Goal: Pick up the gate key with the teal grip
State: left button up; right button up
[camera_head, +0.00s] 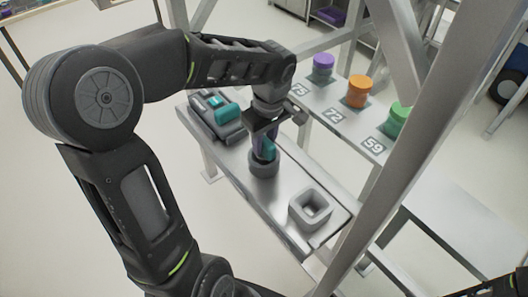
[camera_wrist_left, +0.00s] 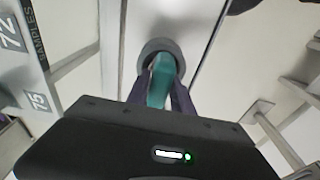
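The gate key with the teal grip (camera_head: 269,149) stands upright in a dark grey round holder (camera_head: 264,168) on the metal bench. My left gripper (camera_head: 262,143) is above the holder, pointing down, with its fingers around the teal grip. In the left wrist view, the teal grip (camera_wrist_left: 161,80) lies between the two dark fingers, with the round holder behind it. The fingers are very close to the grip, but I cannot tell if they press on it. The key's lower part is hidden in the holder. My right gripper is not visible.
An empty square grey holder (camera_head: 310,207) sits at the bench's near right end. A dark grey device with a teal cylinder (camera_head: 226,112) is at the far left end. A shelf behind bears purple (camera_head: 323,66), orange (camera_head: 359,91) and green (camera_head: 398,118) pieces. A slanted metal post (camera_head: 417,130) stands right.

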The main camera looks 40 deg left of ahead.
pick_arm(q)
grip_shut()
jog(key=shift+r, duration=0.1)
dwell(0.4)
notch_tip(320, 180, up, 10)
jog(key=shift+f+b, duration=0.1)
jog(key=shift+b, duration=0.5)
dwell(0.4)
notch_tip(320, 180, up, 6)
jog(key=p, duration=0.5)
jog(key=shift+a, duration=0.15)
dwell(0.5)
